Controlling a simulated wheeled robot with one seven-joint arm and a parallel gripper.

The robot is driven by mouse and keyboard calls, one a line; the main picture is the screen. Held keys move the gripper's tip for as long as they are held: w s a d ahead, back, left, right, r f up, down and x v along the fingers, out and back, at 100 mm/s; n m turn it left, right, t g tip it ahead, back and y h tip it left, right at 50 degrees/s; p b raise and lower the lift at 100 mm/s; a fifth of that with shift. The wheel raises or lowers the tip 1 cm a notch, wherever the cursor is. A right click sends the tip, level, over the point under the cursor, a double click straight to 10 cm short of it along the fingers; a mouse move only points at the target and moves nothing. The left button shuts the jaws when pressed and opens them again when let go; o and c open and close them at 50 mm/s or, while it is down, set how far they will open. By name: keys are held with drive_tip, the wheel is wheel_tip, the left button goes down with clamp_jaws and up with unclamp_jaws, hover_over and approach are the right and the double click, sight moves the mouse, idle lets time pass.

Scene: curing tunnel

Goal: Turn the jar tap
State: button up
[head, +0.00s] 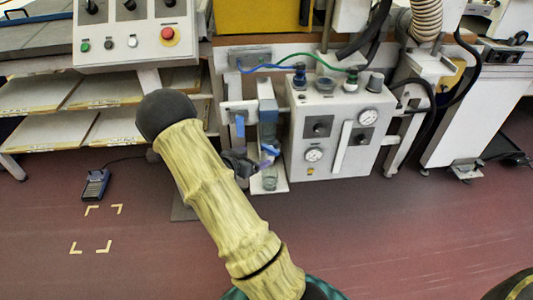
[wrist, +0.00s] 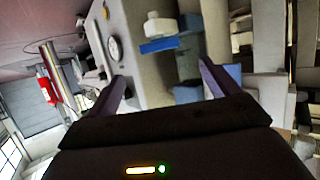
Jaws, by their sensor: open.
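A small clear jar (head: 270,183) stands on a low white ledge beside the grey control box. Just above it is a small blue tap handle (head: 269,150), partly hidden by my gripper. In the wrist view a flat blue handle (wrist: 165,45) lies across a white fitting (wrist: 160,26), beyond the fingertips; it seems to be the tap. My gripper (wrist: 161,76) is open, with nothing between its two fingers, and the handle appears ahead of the gap. In the head view my gripper (head: 246,160) is dark and close to the tap's left; its fingertips are hard to make out.
The grey control box (head: 335,130) with gauges and knobs is right of the tap. Shelves (head: 100,110) and a button panel (head: 133,35) are at left.

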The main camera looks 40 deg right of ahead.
sight(269, 150)
drive_tip(key=b+x, duration=0.1)
drive_tip(key=x, duration=0.8)
drive_tip(key=shift+a+b, duration=0.1)
drive_tip(key=shift+b, duration=0.25)
drive_tip(key=c, duration=1)
